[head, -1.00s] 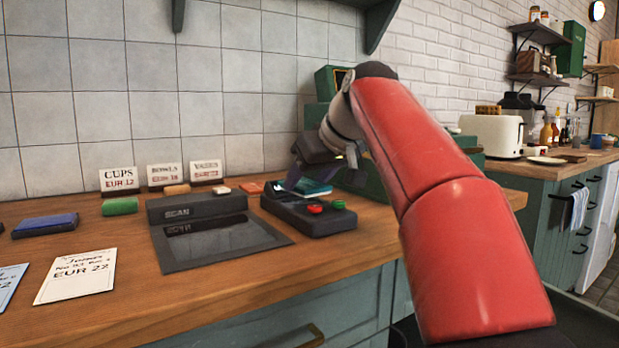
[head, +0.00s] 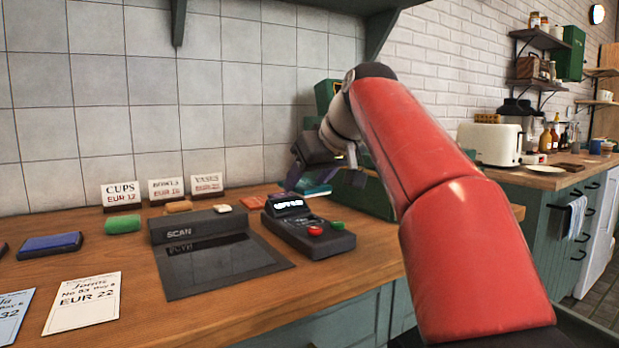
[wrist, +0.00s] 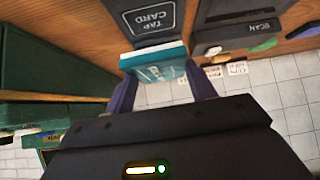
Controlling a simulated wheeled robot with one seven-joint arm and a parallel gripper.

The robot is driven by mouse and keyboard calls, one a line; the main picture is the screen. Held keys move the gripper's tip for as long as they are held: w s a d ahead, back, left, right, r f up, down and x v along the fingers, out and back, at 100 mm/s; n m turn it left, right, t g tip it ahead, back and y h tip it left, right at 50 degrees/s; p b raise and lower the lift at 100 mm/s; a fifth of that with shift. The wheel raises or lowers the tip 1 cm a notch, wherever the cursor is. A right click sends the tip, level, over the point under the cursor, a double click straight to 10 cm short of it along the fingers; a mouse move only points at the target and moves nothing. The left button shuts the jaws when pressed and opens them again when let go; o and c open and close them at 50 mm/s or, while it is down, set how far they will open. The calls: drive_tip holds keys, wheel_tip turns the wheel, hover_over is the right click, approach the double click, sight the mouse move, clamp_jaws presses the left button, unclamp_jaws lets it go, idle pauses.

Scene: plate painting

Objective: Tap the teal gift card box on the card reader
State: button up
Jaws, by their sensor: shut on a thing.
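The teal gift card box (wrist: 158,66) is held between the two fingers of my gripper (wrist: 165,88) in the wrist view. In the head view the teal box (head: 316,191) shows partly, just behind the card reader, below my gripper (head: 318,183). The dark card reader (head: 308,231) lies on the counter with a lit screen, a red button and a green button. In the wrist view the reader's "TAP CARD" face (wrist: 152,20) is right beside the box's edge. I cannot tell whether they touch.
A black scan pad (head: 225,268) with a raised SCAN bar (head: 205,228) lies left of the reader. Price signs (head: 165,189) stand behind it. A blue pad (head: 50,244) and a paper ticket (head: 85,303) lie further left. Green boxes (head: 372,192) stand behind my arm.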

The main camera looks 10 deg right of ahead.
wheel_tip(320, 180, up, 4)
drive_tip(key=shift+f+p, duration=0.1)
drive_tip(key=shift+p, duration=1.15)
drive_tip(key=shift+r, duration=1.2)
